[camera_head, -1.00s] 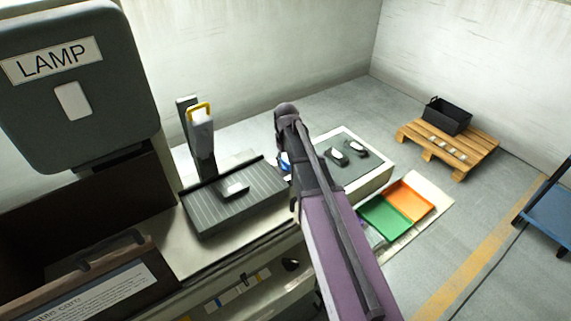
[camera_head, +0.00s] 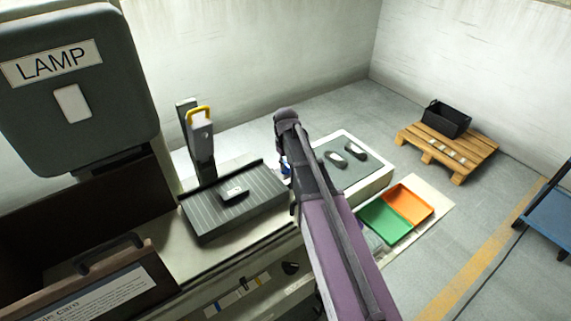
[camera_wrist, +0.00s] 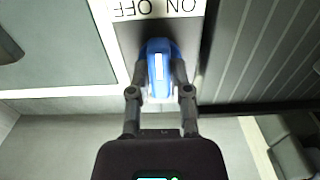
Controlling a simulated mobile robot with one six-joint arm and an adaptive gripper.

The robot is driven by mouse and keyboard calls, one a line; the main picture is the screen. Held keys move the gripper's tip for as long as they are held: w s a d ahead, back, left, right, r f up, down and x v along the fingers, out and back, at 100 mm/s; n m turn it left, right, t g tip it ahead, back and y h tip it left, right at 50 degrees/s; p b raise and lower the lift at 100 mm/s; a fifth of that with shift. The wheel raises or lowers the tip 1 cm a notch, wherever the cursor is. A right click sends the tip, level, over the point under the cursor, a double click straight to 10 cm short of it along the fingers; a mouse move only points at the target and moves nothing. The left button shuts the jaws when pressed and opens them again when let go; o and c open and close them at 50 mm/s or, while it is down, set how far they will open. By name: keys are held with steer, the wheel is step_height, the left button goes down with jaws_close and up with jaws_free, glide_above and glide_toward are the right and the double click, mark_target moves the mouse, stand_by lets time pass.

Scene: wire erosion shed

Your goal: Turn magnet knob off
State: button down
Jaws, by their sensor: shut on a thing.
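The magnet knob (camera_wrist: 158,68) is blue with a white stripe. In the wrist view it sits below a white label (camera_wrist: 160,8) reading ON and OFF, which appears upside down. My gripper (camera_wrist: 159,80) is shut on the knob, one finger on each side. The stripe runs nearly straight up and down in the wrist view. In the head view my arm hides most of the knob, and only a bit of blue (camera_head: 286,168) shows beside it.
A ribbed dark plate (camera_head: 240,200) with a small block lies left of my arm. A grey mat (camera_head: 350,172) with two dark-and-white items lies to the right. Green (camera_head: 384,220) and orange (camera_head: 409,203) trays are on the floor. A LAMP box (camera_head: 75,85) stands at left.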

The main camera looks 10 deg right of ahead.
steer(key=shift+n, duration=0.3)
steer(key=n, duration=0.4)
steer(key=shift+n, duration=2.3)
steer(key=c, duration=0.6)
jaws_free()
steer(key=shift+o, duration=0.2)
steer(key=shift+m, duration=0.3)
